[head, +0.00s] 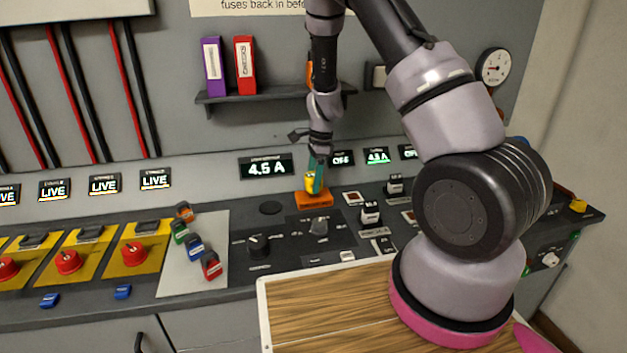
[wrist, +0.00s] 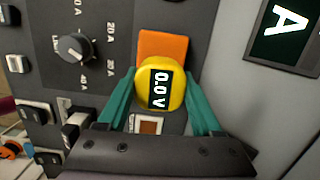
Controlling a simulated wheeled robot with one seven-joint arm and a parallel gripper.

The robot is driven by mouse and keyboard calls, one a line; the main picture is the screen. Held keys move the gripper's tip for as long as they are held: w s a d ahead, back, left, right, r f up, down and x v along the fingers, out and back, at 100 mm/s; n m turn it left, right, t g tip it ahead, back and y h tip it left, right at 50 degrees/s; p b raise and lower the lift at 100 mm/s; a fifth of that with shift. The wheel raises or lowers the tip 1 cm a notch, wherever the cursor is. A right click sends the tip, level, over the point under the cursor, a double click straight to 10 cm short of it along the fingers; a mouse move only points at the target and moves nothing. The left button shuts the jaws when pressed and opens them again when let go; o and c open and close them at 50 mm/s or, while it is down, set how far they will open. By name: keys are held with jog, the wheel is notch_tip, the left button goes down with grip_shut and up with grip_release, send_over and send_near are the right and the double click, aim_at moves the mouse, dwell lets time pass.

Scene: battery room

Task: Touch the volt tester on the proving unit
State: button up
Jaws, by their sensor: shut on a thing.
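The volt tester (head: 309,182) is yellow, and its display reads 0.0 V in the wrist view (wrist: 160,88). My gripper (head: 317,178) is shut on it, with one teal finger on each side of it in the wrist view (wrist: 161,80). The proving unit (head: 313,199) looks like the orange block on the dark console, directly below the tester; it also shows behind the tester in the wrist view (wrist: 164,44). The tester's lower end is at or just above the orange block. I cannot tell whether they touch. The tester hides part of the block.
A dark console (head: 285,262) with knobs and switches surrounds the orange block. A panel display (head: 266,167) behind it reads 4.5 A. Coloured fuse-like pieces, including a red one (head: 211,266), lie on a pale plate to the left. A shelf (head: 275,95) holds binders above.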

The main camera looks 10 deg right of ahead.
jog(key=shift+f, duration=0.6)
dwell(1.2)
jog(key=shift+r, duration=3.55)
jog(key=shift+d, duration=0.1)
